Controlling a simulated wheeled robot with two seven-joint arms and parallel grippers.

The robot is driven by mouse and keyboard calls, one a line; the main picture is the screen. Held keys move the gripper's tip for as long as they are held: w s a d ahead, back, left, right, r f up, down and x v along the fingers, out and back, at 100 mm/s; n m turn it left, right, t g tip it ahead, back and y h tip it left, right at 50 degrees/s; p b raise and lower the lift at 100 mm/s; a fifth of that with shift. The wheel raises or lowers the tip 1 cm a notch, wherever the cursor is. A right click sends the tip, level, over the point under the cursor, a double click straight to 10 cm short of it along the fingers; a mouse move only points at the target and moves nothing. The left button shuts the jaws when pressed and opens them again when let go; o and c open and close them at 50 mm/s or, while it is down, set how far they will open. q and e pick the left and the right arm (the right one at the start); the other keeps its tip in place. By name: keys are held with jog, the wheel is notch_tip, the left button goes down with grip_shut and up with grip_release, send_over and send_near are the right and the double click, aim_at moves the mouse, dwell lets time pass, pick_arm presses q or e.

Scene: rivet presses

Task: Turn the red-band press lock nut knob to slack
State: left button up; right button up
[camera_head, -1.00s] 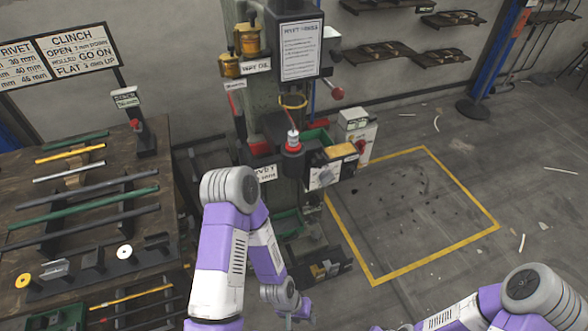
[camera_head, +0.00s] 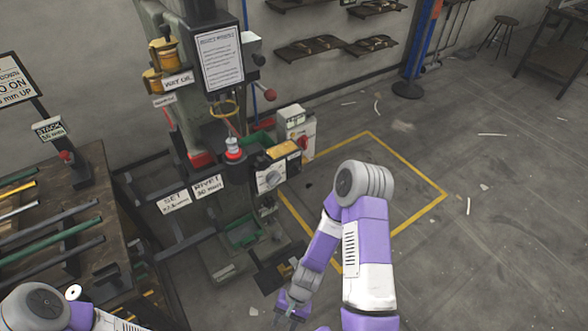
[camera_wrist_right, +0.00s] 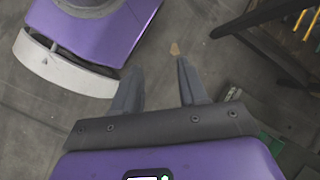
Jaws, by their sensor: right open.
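The press (camera_head: 183,95) stands left of centre in the head view, a tall green-grey column with a sign plate. A red band shows around its lower tool (camera_head: 234,155), below a yellow ring. A red knob (camera_head: 303,142) sits on the side of the white box at its right; I cannot tell whether this is the lock nut knob. My right gripper (camera_head: 288,313) hangs low in front of the press, well below the tool and apart from it. In the right wrist view (camera_wrist_right: 158,82) its two fingers are apart with nothing between them. My left gripper is out of view.
A bench with metal bars (camera_head: 50,233) stands at the left. SET and RIVET labels (camera_head: 207,188) and a dial panel (camera_head: 268,178) are at the press front. The yellow-outlined floor (camera_head: 405,170) at the right is mostly clear.

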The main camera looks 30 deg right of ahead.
jog(key=w+d+r+m+t+y+p, duration=0.25)
jog(key=w+r+m+t+y, duration=0.5)
jog(key=w+r+m, duration=0.65)
jog(key=m+t+h+b, duration=0.1)
jog(key=m+t+h, duration=1.1)
jog(key=t, duration=0.1)
send_near(299, 168)
jog(key=w, duration=0.7)
jog(key=shift+w+a+r, duration=0.1)
jog(key=shift+w, duration=0.65)
grip_shut()
